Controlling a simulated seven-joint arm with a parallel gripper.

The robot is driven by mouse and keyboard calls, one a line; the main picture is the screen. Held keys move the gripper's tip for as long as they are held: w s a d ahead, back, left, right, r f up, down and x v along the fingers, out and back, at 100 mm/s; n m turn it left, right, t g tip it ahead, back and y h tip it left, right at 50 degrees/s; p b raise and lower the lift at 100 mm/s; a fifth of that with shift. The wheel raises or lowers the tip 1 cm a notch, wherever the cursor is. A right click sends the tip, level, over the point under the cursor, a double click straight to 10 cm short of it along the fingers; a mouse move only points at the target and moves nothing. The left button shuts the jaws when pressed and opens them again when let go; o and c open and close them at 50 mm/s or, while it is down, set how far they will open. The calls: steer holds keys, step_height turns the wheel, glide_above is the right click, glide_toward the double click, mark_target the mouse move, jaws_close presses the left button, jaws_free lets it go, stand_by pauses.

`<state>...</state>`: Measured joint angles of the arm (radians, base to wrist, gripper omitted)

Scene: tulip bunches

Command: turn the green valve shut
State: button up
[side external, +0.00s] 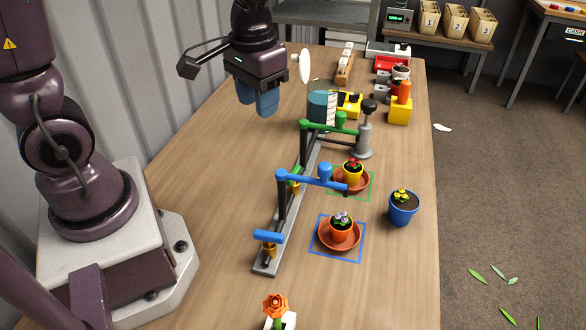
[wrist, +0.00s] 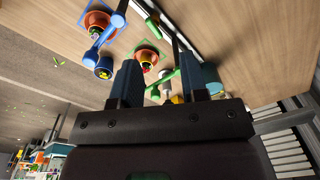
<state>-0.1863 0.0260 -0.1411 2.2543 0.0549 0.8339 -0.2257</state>
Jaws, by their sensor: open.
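The green valve has a small green handle (side external: 294,175) on a brass body (side external: 295,188), on the grey rail behind the blue pipe's upright, which partly hides it. The green pipe (side external: 325,127) reaches over a yellow pot with red flowers (side external: 352,172) on an orange saucer inside a green square. My gripper (side external: 257,108) is open and empty, up in the air to the left of and above the green pipe. In the wrist view my gripper's two blue fingers (wrist: 158,62) stand apart. Green parts show between and beyond them, but I cannot tell the handle there for certain.
The blue pipe (side external: 312,181) and blue valve handle (side external: 268,236) stand at the near end of the rail (side external: 269,267). A blue pot (side external: 403,208) stands to the right. A teal cylinder (side external: 321,106) and a grey press (side external: 364,138) stand behind. The table's left side is clear.

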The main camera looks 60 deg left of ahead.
mark_target(293, 170)
steer(key=w+f+n, duration=0.1)
steer(key=w+f, duration=0.1)
steer(key=f, duration=0.4)
steer(key=w+f+n, duration=0.2)
steer(key=f, duration=0.4)
steer(key=w+f+n, duration=0.1)
steer(key=w+f, duration=0.1)
steer(key=f, duration=0.4)
steer(key=shift+w+d+f, duration=0.15)
steer(key=shift+d+f, duration=0.05)
steer(key=shift+f, duration=0.1)
jaws_close()
